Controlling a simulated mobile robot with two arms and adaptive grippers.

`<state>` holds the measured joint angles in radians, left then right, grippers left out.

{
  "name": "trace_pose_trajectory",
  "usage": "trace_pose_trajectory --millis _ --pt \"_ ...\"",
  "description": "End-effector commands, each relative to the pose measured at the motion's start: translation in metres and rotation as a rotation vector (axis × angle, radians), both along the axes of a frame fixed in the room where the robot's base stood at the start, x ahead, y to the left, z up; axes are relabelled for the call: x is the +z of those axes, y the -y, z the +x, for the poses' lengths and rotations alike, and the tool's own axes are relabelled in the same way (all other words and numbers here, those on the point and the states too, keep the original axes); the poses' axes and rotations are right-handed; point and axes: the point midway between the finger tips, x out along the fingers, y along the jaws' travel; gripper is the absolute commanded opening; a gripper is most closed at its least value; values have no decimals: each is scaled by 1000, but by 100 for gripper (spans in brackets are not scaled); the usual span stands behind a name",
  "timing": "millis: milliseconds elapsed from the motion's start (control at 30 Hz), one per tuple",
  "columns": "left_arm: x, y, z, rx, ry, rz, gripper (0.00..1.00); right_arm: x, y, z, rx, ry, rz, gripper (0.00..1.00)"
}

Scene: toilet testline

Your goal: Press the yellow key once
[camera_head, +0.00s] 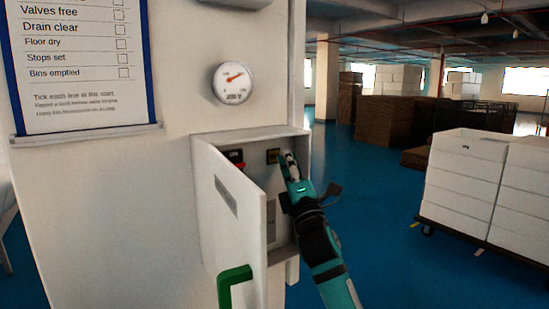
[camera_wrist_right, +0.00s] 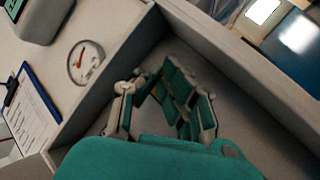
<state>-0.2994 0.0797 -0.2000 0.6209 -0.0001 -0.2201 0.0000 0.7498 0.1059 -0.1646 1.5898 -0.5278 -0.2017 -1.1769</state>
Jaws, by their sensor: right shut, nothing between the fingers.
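A small dark yellowish key (camera_head: 273,156) shows on the back of the open white box (camera_head: 250,137) in the head view. My right gripper (camera_head: 288,158) is shut and empty, with its fingertips inside the box just right of the key. I cannot tell whether the fingertips touch it. In the right wrist view the right gripper (camera_wrist_right: 158,82) reaches into the box, and its fingers hide most of what lies in front of them. My left gripper is not in view.
A red and black part (camera_head: 236,159) sits left of the key. A gauge (camera_head: 232,82) and a checklist board (camera_head: 84,65) are on the wall. White crates (camera_head: 466,185) stand at the right.

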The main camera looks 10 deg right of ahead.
Motion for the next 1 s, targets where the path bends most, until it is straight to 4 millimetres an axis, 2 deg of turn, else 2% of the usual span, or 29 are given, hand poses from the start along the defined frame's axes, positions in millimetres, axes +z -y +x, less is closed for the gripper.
trace_pose_trajectory --millis 1000 --pt "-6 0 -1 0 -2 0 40 0 -3 9 0 0 0 0"
